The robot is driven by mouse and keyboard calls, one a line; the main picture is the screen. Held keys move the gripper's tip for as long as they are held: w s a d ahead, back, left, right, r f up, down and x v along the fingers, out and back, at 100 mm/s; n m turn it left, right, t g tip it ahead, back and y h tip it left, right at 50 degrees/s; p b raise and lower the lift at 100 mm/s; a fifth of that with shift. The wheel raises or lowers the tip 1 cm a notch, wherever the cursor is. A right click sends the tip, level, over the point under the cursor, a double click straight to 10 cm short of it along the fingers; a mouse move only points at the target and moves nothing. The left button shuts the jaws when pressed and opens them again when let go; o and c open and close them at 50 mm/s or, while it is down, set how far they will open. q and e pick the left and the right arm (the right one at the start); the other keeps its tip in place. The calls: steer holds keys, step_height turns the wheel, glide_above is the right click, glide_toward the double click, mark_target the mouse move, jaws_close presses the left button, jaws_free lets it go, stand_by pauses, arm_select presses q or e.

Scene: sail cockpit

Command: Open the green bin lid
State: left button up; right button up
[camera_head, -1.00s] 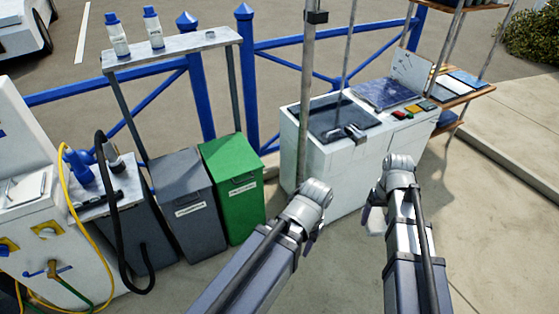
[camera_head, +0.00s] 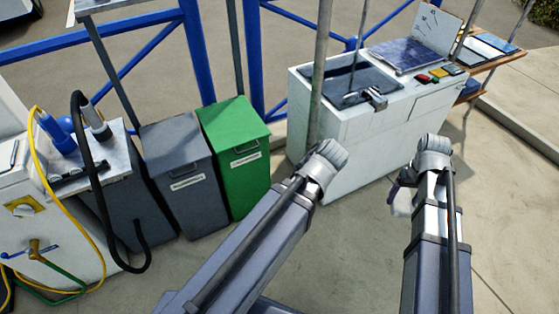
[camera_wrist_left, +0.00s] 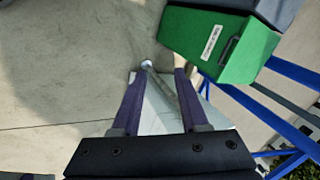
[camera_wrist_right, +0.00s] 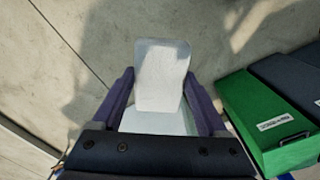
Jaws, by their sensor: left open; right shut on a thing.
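The green bin (camera_head: 233,170) stands upright with its lid (camera_head: 232,122) shut, left of my left arm. A dark handle (camera_head: 245,158) and a white label are on its front. The bin also shows in the left wrist view (camera_wrist_left: 185,30) and in the right wrist view (camera_wrist_right: 255,105). My left gripper (camera_wrist_left: 158,76) is open and empty, apart from the bin; the forearm hides most of it in the head view. My right gripper (camera_wrist_right: 160,82) is shut on a pale whitish block (camera_wrist_right: 162,65), right of the bin and away from it.
A grey bin (camera_head: 183,180) stands directly left of the green one. A white cabinet (camera_head: 345,160) with a sink stands to the right, and a pole rises beside it. A blue railing (camera_head: 250,50) runs behind. Bare concrete lies in front of the bins.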

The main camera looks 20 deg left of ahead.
arm_select(q)
steer(key=w+a+f+m+t+y+b, duration=0.1)
steer(key=w+a+f+t+y+b, duration=0.4)
steer(key=a+f+b, duration=0.65)
steer(key=m+t+y+b, duration=0.2)
steer(key=m+y+b, duration=0.1)
steer(key=b, duration=1.3)
glide_toward(249, 150)
steer(key=b+x, duration=0.2)
steer(key=x, duration=0.8)
steer(key=shift+w+a+f+b, duration=0.15)
steer(key=shift+a+f+b, duration=0.05)
steer(key=shift+f+b, duration=0.1)
jaws_close()
steer(key=shift+r, duration=0.1)
